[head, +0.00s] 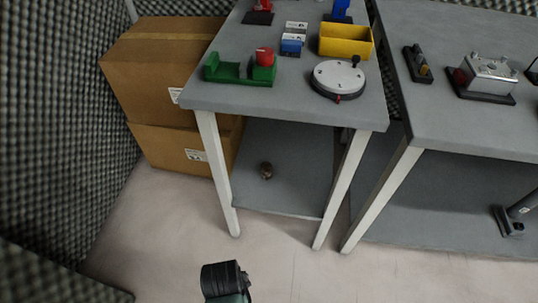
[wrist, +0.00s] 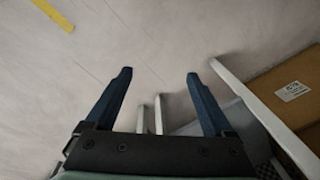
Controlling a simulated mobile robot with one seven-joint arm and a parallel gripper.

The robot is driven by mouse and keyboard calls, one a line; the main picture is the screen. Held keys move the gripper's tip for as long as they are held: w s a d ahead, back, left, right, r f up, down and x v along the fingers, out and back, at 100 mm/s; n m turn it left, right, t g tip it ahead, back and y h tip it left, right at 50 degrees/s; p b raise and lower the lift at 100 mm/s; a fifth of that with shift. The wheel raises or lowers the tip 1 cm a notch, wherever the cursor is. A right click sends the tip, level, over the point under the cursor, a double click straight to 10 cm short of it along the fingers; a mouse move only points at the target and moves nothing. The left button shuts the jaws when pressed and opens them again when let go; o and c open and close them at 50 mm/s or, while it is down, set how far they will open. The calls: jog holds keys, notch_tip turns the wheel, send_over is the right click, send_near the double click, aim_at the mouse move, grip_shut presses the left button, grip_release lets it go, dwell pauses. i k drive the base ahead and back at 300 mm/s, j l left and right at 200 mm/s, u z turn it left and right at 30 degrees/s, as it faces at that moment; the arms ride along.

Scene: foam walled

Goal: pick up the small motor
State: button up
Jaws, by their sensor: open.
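A small, dark brown, rounded object (head: 266,171), which looks like the small motor, sits on the grey lower shelf (head: 290,190) under the left table. It is too small in the head view to make out its details. My gripper (wrist: 159,73) shows in the wrist view with its two blue fingers wide apart and nothing between them. It is over the pale floor, apart from the table. I cannot make out the motor in the wrist view. In the head view only a black and green part of my arm shows at the bottom, and the fingers are hidden.
The left tabletop (head: 205,92) overhangs the shelf, with pale legs (head: 216,170) at the front. On top are a yellow bin (head: 346,41), a green holder (head: 240,72) and a round device (head: 338,80). Cardboard boxes (head: 160,80) stand left. The floor in front (head: 160,250) is clear.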

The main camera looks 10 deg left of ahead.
aim_at(266, 166)
jog(key=i, duration=1.6)
